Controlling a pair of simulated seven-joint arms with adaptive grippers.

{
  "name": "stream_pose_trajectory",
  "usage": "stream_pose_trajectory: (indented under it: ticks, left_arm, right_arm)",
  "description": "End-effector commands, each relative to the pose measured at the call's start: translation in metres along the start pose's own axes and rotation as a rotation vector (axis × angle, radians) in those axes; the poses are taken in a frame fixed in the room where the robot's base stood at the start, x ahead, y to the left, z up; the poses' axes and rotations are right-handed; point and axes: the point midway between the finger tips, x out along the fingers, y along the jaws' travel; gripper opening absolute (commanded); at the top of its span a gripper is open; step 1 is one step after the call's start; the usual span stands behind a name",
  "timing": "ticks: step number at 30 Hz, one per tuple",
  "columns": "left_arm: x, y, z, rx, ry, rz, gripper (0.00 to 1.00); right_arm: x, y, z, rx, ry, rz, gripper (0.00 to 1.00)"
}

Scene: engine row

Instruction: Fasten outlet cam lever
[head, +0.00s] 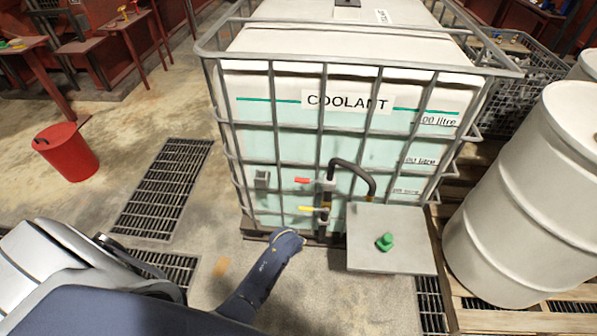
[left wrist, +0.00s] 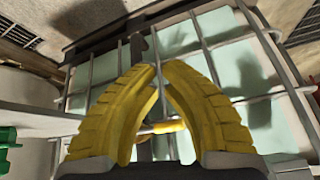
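The coolant tank (head: 345,155) stands in a grey cage in the head view. At its lower front is an outlet with a yellow handle (head: 306,209), below a valve with a red handle (head: 302,180). A separate cam lever cannot be told apart. In the left wrist view my left gripper (left wrist: 160,70) points at the cage. Its yellow fingers meet at or very near their tips, with nothing clearly held. A yellow bar (left wrist: 165,127) shows between or behind the fingers. In the head view my left arm reaches towards the outlet; the fingers are not clear there. My right gripper is not in view.
A black hose (head: 358,172) curves right from the upper valve. A grey box top (head: 372,262) with a green knob (head: 384,242) stands right of the outlet. A white drum (head: 520,190) is at the right, a red bucket (head: 68,155) at the left.

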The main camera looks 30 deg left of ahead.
Motion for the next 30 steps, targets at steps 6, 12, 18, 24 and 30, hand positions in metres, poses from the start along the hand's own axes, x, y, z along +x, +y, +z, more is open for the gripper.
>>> stream_pose_trajectory:
  ticks: [6,12,18,24,30]
  left_arm:
    - [-0.064,-0.025,-0.133,-0.122,0.115,-0.042,0.00]
    - [-0.117,-0.047,-0.202,-0.208,0.182,-0.072,0.00]
    - [-0.148,-0.060,-0.232,-0.256,0.215,-0.086,0.00]
    - [-0.156,-0.063,-0.239,-0.268,0.224,-0.090,0.00]
    - [-0.156,-0.063,-0.239,-0.267,0.224,-0.091,0.00]
  right_arm:
    - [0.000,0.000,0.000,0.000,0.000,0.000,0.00]
    - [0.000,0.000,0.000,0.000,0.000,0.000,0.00]
    - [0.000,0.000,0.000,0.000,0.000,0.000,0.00]
    - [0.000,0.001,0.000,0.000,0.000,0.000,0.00]
    - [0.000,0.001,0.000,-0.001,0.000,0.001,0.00]
